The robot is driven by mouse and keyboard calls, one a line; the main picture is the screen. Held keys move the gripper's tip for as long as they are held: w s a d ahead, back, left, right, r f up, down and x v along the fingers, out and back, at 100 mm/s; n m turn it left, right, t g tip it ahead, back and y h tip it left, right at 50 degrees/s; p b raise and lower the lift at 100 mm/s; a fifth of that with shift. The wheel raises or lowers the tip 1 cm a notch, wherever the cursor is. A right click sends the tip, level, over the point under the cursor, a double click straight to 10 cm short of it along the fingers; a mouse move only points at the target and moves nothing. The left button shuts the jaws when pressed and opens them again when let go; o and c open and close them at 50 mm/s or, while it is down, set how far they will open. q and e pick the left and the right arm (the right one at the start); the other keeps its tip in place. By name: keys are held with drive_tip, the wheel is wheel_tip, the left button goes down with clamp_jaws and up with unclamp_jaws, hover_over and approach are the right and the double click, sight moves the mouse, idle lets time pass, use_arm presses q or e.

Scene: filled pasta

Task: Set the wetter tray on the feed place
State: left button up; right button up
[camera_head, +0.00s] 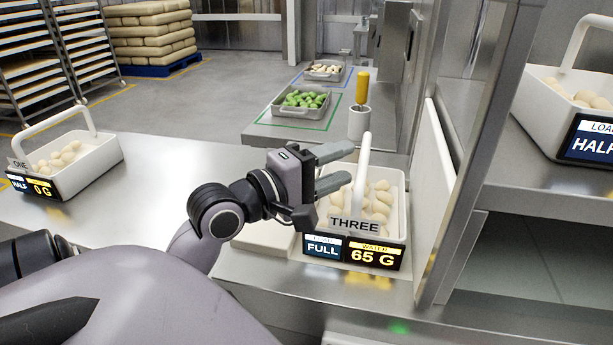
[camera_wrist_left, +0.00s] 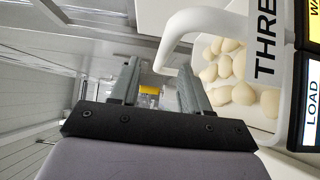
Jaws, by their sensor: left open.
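A white tray marked THREE (camera_head: 398,215) holds pale dough pieces and stands on the steel counter; its displays read FULL and WATER 65 G. Its arched white handle (camera_head: 361,165) also shows in the left wrist view (camera_wrist_left: 172,42). A similar tray marked ONE (camera_head: 92,168) stands at the left, reading HALF and 0 G. My left gripper (camera_head: 347,167) is open and empty, with its fingertips close to the left of tray THREE's handle. I cannot tell whether they touch it. No marking names the feed place. My right gripper is out of view.
A third handled tray (camera_head: 545,100) stands at the right behind a steel post (camera_head: 465,150). A pale slab (camera_head: 265,235) lies left of tray THREE. Behind are a yellow-handled tool (camera_head: 361,90) and a green-filled tray (camera_head: 300,114). The counter (camera_head: 165,190) between trays ONE and THREE has free room.

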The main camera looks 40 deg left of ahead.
use_arm(q)
drive_tip(key=s+a+p, duration=0.1)
drive_tip(key=s+p, duration=0.5)
idle(0.4)
idle(0.7)
